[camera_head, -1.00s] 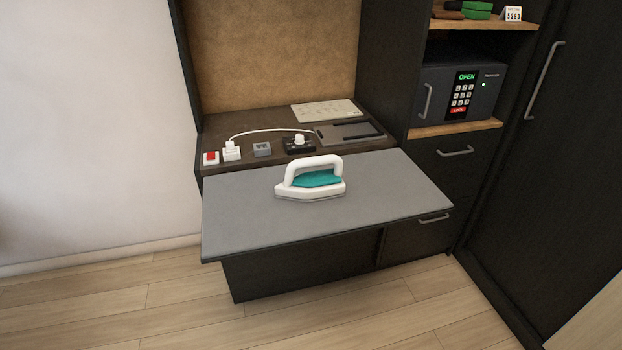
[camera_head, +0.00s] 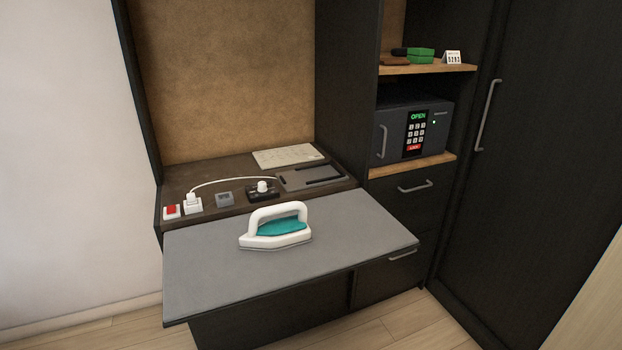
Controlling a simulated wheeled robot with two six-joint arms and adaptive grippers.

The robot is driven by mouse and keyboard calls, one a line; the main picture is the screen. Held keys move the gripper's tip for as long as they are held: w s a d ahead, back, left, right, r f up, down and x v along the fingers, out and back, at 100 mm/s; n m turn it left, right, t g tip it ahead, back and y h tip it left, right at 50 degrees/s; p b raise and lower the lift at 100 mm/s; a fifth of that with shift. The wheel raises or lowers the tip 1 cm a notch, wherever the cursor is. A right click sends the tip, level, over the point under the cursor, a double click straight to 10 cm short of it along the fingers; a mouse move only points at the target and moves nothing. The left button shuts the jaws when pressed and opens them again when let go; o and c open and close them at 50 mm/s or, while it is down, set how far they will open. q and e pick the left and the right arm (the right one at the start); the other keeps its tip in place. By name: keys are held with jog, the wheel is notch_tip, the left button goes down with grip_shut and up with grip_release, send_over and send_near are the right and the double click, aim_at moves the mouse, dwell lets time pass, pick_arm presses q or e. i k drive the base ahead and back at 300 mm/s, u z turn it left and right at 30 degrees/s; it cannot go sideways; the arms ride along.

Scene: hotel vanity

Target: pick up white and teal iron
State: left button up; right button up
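The white and teal iron (camera_head: 276,227) stands on the grey board (camera_head: 200,282) that juts out at the front of the vanity. Its white handle arches over a teal body, and it sits near the board's middle, toward the back edge. Nothing touches the handle. Neither of my grippers shows in the head view.
Behind the board, the vanity top holds a red switch (camera_head: 172,211), a white plug (camera_head: 192,204), a grey block (camera_head: 225,199), a black dial unit (camera_head: 263,191) and a dark tray (camera_head: 312,179). A safe (camera_head: 412,130) sits on the right shelf. Board space around the iron is clear.

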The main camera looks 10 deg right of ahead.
aim_at(279, 235)
jog(key=k, duration=0.6)
jog(key=u, duration=0.9)
jog(key=i, duration=1.55)
jog(key=z, duration=0.35)
